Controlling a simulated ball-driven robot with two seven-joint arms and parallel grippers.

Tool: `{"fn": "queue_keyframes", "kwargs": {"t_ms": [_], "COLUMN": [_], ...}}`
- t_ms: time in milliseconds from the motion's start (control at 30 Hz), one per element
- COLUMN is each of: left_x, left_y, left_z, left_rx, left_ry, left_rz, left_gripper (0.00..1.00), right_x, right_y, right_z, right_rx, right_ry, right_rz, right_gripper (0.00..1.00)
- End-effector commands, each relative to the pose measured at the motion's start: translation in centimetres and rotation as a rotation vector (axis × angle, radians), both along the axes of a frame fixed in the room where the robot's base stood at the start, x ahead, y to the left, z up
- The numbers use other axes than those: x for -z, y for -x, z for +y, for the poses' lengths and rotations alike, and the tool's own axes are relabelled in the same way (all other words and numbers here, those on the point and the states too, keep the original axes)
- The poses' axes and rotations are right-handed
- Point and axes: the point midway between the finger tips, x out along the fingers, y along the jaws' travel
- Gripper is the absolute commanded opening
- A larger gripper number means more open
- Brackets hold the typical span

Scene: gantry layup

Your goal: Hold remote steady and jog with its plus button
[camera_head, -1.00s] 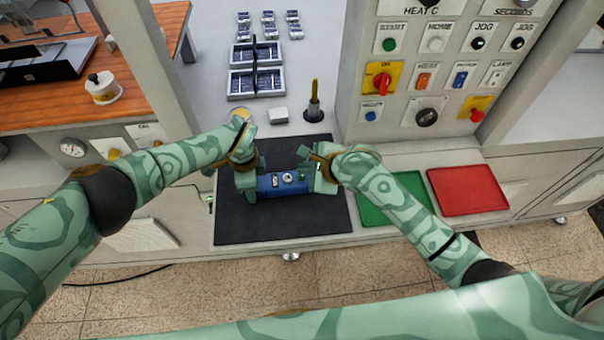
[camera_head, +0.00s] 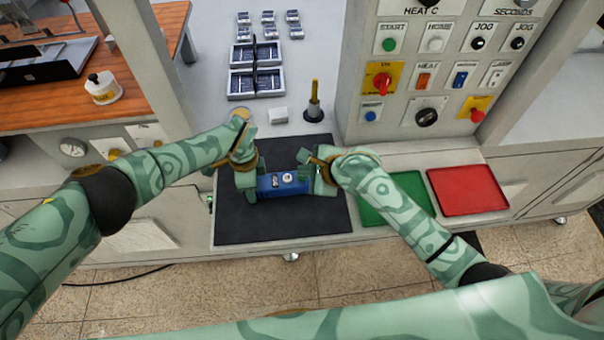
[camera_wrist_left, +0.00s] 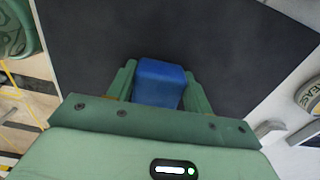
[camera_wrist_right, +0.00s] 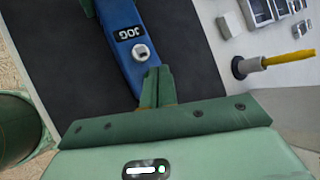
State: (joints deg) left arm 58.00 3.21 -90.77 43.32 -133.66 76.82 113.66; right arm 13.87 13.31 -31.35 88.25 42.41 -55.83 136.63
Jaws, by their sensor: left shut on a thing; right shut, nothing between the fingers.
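The blue remote (camera_head: 283,185) lies lengthwise over the black mat (camera_head: 285,222), with a JOG label and a pale round button (camera_wrist_right: 140,52) on its top face. I cannot make out a plus sign. My left gripper (camera_head: 250,183) is shut on the left end of the remote; the left wrist view shows its fingers on both sides of the blue end (camera_wrist_left: 159,82). My right gripper (camera_head: 315,183) is shut and empty at the remote's right end. In the right wrist view its closed fingertips (camera_wrist_right: 155,72) are close to the button; whether they touch is unclear.
A control panel (camera_head: 450,75) with knobs and switches stands at the back right. A green tray (camera_head: 398,205) and a red tray (camera_head: 468,190) lie to the right.

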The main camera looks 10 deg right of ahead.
Motion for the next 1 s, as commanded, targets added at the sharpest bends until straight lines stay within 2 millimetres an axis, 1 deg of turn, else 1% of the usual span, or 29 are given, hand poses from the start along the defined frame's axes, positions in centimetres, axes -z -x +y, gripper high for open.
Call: {"fn": "queue_keyframes", "kwargs": {"t_ms": [400, 1000], "left_x": [-0.03, -0.03], "left_y": [-0.02, -0.02], "left_z": [-0.03, -0.02], "left_rx": [0.000, 0.000], "left_ry": [0.001, 0.000], "left_rz": [0.000, 0.000], "left_gripper": [0.20, 0.20], "right_x": [0.04, 0.80], "right_y": [-0.03, -0.03], "right_z": [-0.01, -0.05], "right_rx": [0.001, 0.001], "right_ry": [0.000, 0.001], "right_rz": [-0.001, 0.000], "right_gripper": [0.00, 0.00]}}
